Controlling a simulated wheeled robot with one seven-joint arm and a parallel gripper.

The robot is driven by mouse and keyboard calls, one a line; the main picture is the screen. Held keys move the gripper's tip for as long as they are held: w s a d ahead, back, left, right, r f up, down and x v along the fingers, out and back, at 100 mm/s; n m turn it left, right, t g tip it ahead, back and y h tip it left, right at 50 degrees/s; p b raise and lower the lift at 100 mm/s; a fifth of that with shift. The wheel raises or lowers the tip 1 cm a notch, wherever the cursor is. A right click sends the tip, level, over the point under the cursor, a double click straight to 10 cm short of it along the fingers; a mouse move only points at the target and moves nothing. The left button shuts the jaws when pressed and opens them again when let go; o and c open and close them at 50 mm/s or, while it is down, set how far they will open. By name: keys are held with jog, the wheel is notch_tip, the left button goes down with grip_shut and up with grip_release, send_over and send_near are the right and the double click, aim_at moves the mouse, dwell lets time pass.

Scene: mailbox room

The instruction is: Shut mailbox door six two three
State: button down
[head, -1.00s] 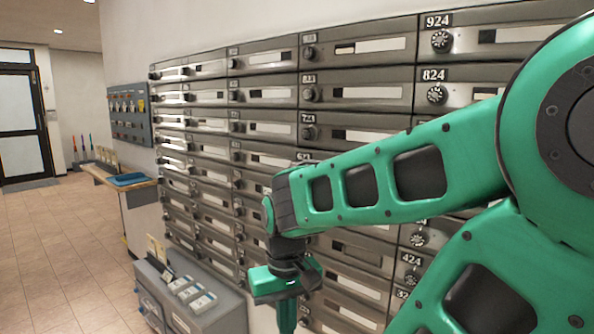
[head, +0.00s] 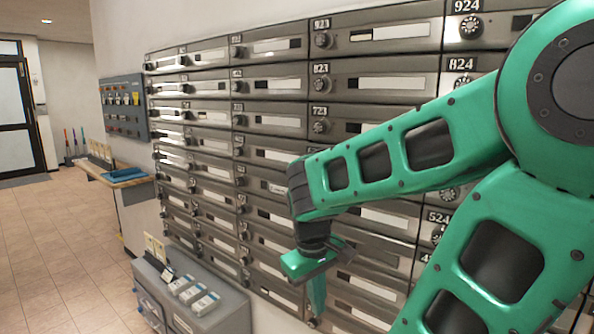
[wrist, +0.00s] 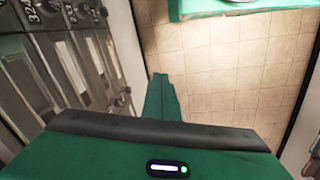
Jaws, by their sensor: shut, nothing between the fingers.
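The bank of mailboxes (head: 392,82) fills the wall. Plates 923, 823 and 723 (head: 320,112) show in the column above my forearm, with their doors flat in the wall. Door 623, one row below 723, is mostly hidden behind my forearm, and I cannot tell how far it stands open. My gripper (head: 317,300) hangs down in front of the lower rows, its fingers shut and empty. In the wrist view its fingers (wrist: 162,82) point away over the floor, with mailbox fronts (wrist: 62,60) close on the left. I cannot tell whether it touches a door.
A grey cabinet (head: 222,305) with small boxes on top stands at the lower left, near the gripper. A shelf with a blue tray (head: 124,175) and a wall panel (head: 123,105) are farther left. The tiled floor (head: 60,240) is open there.

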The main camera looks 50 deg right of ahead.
jog(key=w+d+r+n+h, duration=0.7)
jog(key=w+d+n+h, duration=0.2)
jog(key=w+d+n, duration=0.3)
jog(key=w+a+r+n+t+h, duration=0.25)
jog(key=w+r+n+h, duration=0.2)
jog(key=r, duration=0.35)
jog(key=w+a+r+n+t+h, duration=0.1)
jog(key=w+a+r+n+h, duration=0.25)
jog(key=r+n, duration=0.3)
jog(key=w+d, duration=0.2)
jog(key=d, duration=1.1)
jog(key=shift+w+d+r+y, duration=0.3)
jog(key=shift+d+r+y, duration=0.05)
jog(key=shift+r+y, duration=0.05)
jog(key=shift+w+g, duration=0.1)
jog(key=shift+g, duration=0.15)
